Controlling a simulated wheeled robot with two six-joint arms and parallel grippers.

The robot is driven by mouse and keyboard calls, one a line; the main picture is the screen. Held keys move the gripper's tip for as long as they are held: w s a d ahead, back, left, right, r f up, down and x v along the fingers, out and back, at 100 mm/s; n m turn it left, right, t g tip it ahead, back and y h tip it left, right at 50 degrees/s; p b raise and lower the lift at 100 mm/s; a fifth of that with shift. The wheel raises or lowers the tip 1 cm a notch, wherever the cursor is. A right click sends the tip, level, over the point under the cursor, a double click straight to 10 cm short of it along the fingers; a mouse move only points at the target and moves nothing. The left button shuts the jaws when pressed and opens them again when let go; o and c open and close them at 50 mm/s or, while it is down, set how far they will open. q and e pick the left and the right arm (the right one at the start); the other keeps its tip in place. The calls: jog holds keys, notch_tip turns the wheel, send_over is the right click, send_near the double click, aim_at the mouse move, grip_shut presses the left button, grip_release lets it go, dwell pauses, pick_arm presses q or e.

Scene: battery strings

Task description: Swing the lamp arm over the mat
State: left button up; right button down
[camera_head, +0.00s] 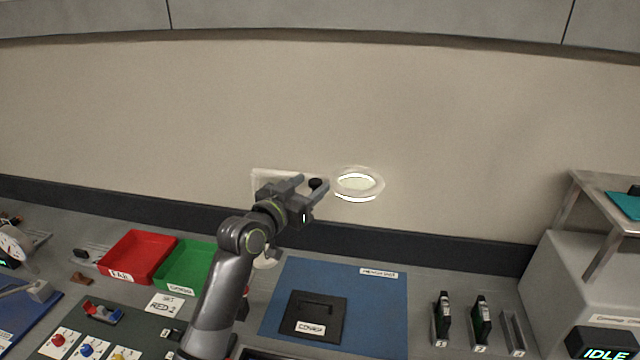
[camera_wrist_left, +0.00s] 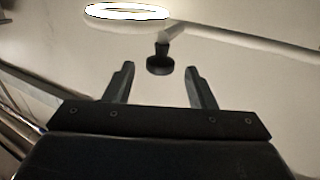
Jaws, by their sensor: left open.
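The lamp's lit white ring head (camera_head: 358,184) hangs in front of the wall, beyond the far edge of the blue mat (camera_head: 385,320) in the head view. Its pale arm (camera_head: 262,176) runs left from the head, partly hidden by my left gripper. A black knob (camera_wrist_left: 160,65) hangs from the lamp arm. My left gripper (camera_head: 311,185) is open, with the knob (camera_head: 316,184) showing between its fingertips. In the left wrist view the knob also appears between the tips (camera_wrist_left: 159,66), with a gap on each side. My right gripper is not in view.
A black cover (camera_head: 313,315) lies on the mat. Red (camera_head: 138,256) and green (camera_head: 187,267) trays stand left of my arm. Upright dark modules (camera_head: 442,318) stand in slots right of the mat. A grey machine (camera_head: 570,280) with a shelf is at far right.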

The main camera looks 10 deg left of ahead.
aim_at(320, 177)
pick_arm(q)
jog(key=b+x, duration=0.1)
jog(key=x, duration=0.3)
jog(key=shift+w+d, duration=0.15)
jog(key=shift+w, duration=0.25)
grip_shut()
